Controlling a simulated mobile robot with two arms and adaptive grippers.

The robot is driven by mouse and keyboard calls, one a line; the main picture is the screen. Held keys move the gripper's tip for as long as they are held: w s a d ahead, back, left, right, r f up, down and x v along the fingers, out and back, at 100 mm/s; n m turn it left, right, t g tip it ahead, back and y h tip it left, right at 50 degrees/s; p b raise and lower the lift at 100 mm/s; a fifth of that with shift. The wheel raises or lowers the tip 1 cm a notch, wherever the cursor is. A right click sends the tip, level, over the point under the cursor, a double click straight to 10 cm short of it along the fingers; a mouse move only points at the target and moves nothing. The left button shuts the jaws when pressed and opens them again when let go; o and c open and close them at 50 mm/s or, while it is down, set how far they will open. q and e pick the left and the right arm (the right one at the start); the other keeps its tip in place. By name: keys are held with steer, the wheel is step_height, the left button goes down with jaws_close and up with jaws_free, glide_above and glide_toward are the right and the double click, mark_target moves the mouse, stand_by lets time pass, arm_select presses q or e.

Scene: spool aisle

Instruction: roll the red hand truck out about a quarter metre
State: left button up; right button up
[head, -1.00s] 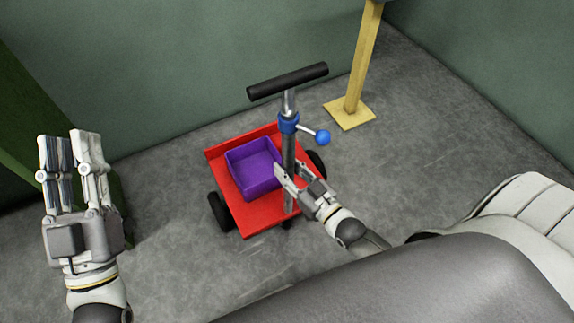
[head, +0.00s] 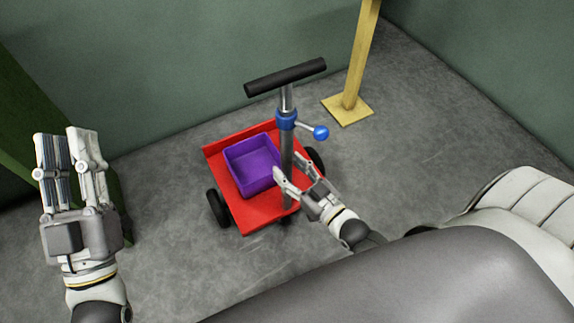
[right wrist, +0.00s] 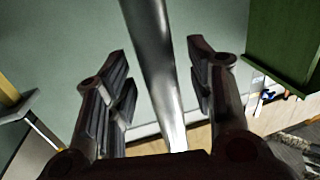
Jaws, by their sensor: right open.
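The red hand truck (head: 262,213) stands on the grey floor with black wheels and carries a purple bin (head: 251,164). Its upright metal post (head: 287,149) rises to a black crossbar handle (head: 286,77), with a blue collar (head: 287,120) and blue knob (head: 321,132). My right gripper (head: 288,165) is open at the post, below the collar. In the right wrist view the post (right wrist: 154,70) stands between the spread fingers, with gaps visible on both sides. My left gripper (head: 66,138) is raised at the left, away from the truck; its jaw opening is unclear.
A green wall (head: 190,60) runs behind the truck. A wooden post on a square yellow base (head: 347,111) stands behind it to the right. A dark green panel (head: 30,120) is at the left. Floor to the right of the truck is clear.

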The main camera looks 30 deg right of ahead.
steer(key=v, duration=1)
steer(key=shift+s, duration=0.15)
steer(key=shift+d, duration=0.1)
